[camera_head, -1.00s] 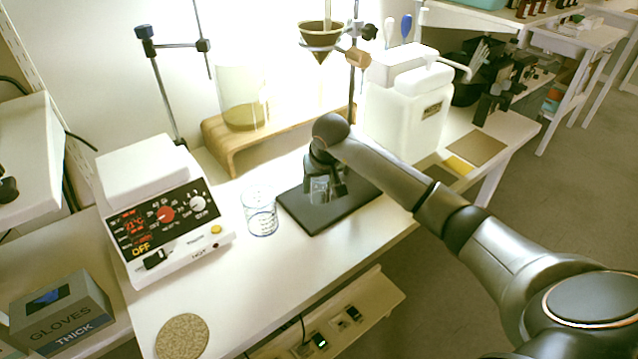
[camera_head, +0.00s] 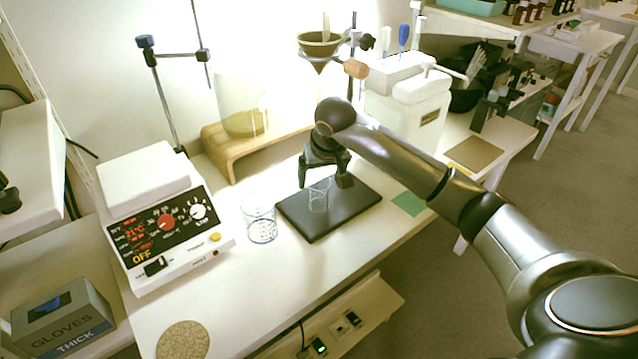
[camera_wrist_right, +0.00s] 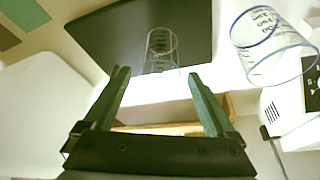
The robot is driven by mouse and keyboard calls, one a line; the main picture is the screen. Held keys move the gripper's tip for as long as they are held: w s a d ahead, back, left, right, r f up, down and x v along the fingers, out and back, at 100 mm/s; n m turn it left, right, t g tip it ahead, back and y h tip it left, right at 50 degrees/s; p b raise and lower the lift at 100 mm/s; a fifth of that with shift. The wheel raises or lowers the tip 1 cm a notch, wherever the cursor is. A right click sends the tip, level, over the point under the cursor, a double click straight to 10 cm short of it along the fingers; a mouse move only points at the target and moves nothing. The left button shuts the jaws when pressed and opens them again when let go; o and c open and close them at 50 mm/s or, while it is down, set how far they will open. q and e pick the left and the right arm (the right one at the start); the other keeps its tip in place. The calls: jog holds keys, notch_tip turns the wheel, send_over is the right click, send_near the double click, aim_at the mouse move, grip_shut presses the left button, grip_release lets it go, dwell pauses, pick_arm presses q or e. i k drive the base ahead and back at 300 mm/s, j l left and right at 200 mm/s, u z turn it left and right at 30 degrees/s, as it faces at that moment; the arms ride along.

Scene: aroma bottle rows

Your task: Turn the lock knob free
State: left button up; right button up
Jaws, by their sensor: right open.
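The hotplate (camera_head: 200,262) stands at the left with a dark control panel. Its panel has a red knob (camera_head: 166,222), a white knob (camera_head: 198,211) and a black knob (camera_head: 156,266) low at the left, beside yellow "OFF" text. I cannot read which one is the lock knob. My right gripper (camera_head: 324,182) is open, well to the right of the panel. It is at the small glass beaker (camera_head: 318,199), which stands on the black mat (camera_head: 345,212). In the right wrist view the small beaker (camera_wrist_right: 161,48) is just beyond the open fingertips (camera_wrist_right: 160,76). My left gripper is out of view.
A larger beaker (camera_head: 261,222) stands between hotplate and mat. A wooden stand (camera_head: 225,155) holds a glass vessel behind. A white jug (camera_head: 410,105) is at the back right. A cork disc (camera_head: 183,341) lies at the front. A glove box (camera_head: 62,318) is at the lower left.

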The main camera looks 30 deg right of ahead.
aim_at(367, 42)
jog(key=z, duration=1.25)
